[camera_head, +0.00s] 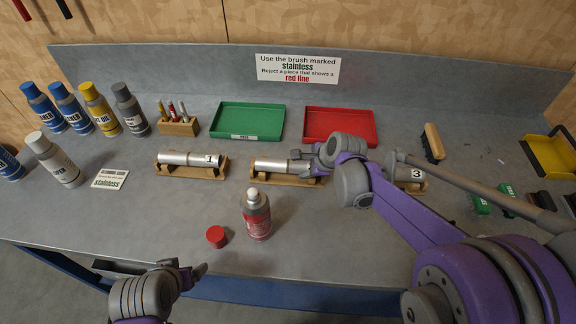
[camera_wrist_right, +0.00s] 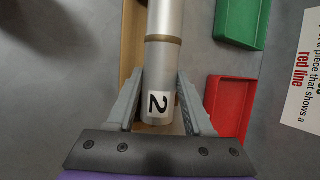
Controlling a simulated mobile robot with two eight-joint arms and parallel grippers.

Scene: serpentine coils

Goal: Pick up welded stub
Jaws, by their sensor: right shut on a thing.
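The welded stub numbered 2 (camera_head: 271,164) is a silver tube lying in its wooden cradle (camera_head: 285,180) at the middle of the bench. In the right wrist view the stub (camera_wrist_right: 163,62) shows a darker weld band and a label "2" near its end. My right gripper (camera_head: 308,162) is shut on that labelled end, one finger on each side in the wrist view (camera_wrist_right: 162,100). Stub 1 (camera_head: 185,158) lies in a cradle to the left. Stub 3 (camera_head: 408,174) is partly hidden behind my right arm. My left gripper (camera_head: 188,270) is low at the front edge, its opening unclear.
A green tray (camera_head: 248,137) and a red tray (camera_head: 374,142) lie behind the stubs. A red spray can (camera_head: 257,222) and its red cap (camera_head: 216,237) stand in front. Several cans stand at left; a brush (camera_head: 434,141) and yellow bin (camera_head: 552,172) are at right.

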